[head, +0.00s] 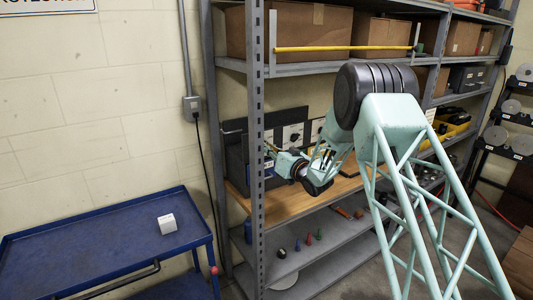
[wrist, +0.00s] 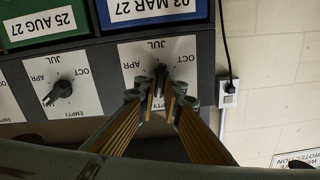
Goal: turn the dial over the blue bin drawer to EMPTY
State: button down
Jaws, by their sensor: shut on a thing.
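The blue bin drawer (wrist: 160,28), labelled 03 MAR 27, is at the top of the wrist view, which shows the panel upside down. My gripper (wrist: 161,92) is shut on the dark knob (wrist: 161,70), one fingertip on each side. The knob's grip bar looks about vertical in the picture; which end is the pointer I cannot tell. In the head view my gripper (head: 271,149) is at the panel, its fingertips small.
A green drawer (wrist: 45,24) labelled 25 AUG 27 and its dial (wrist: 60,90) lie close to the left in the wrist view. A wall outlet with a plugged cord (wrist: 228,90) is at right. A shelf post (head: 257,200) stands near my arm.

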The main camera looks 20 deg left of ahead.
jog(key=shift+f+n+b, duration=0.1)
jog(key=shift+n+b, duration=1.2)
jog(key=shift+n, duration=0.1)
jog(key=c, duration=2.7)
grip_release()
jog(key=shift+c, duration=0.2)
jog(key=shift+s, duration=0.15)
jog(key=v, duration=1.2)
